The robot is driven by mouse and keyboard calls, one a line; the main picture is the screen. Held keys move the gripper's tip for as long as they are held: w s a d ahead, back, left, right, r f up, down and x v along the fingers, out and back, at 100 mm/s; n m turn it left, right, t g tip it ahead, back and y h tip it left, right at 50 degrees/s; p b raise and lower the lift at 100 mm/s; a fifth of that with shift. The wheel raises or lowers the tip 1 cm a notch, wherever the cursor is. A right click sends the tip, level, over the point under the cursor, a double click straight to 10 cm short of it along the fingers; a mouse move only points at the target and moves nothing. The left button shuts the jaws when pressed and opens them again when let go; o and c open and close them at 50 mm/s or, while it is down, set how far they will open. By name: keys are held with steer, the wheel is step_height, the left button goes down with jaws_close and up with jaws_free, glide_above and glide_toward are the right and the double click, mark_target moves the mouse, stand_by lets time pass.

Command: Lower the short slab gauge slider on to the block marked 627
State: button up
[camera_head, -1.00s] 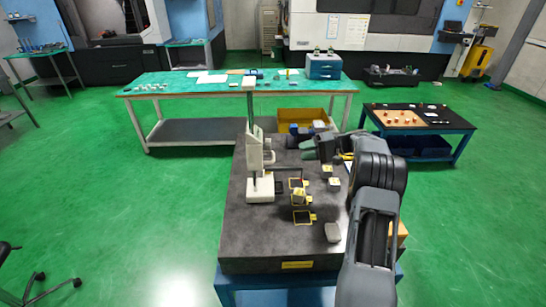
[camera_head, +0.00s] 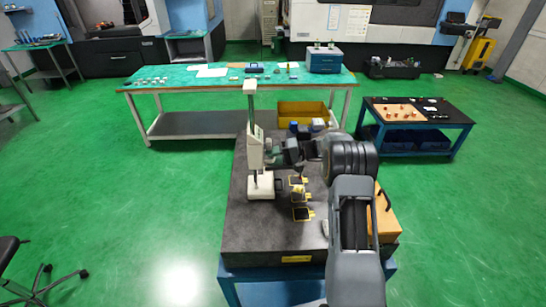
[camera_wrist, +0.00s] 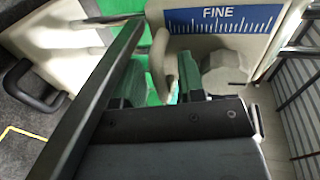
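The height gauge stands on the dark slab, with a white base (camera_head: 261,186) and an upright column (camera_head: 252,105). Its pale slider (camera_head: 255,151) is partway up the column. My gripper (camera_head: 273,153) is right up against the slider's right side. In the wrist view the slider's face shows a blue FINE scale (camera_wrist: 222,19) and a grey knob (camera_wrist: 223,72). The green-padded fingers of my gripper (camera_wrist: 160,82) have a pale part of the gauge between them; whether they grip it is unclear. A small block (camera_head: 300,192) sits among yellow-framed squares; no number is readable.
Yellow-framed dark squares (camera_head: 302,214) lie right of the gauge base. A wooden box (camera_head: 384,212) stands at the slab's right edge, partly behind my arm. A yellow bin (camera_head: 301,110) is behind. The slab's left front (camera_head: 250,230) is clear.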

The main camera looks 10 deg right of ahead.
steer(key=shift+c, duration=0.3)
jaws_close()
step_height(320, 180, down, 6)
steer(key=b, duration=0.8)
steer(key=shift+s, duration=0.1)
steer(key=shift+c, duration=0.6)
jaws_free()
steer(key=shift+f, duration=0.1)
steer(key=shift+o, duration=0.9)
steer(key=shift+r, duration=0.2)
steer(key=b+v, duration=0.3)
steer(key=v, duration=1)
steer(key=shift+d, duration=0.35)
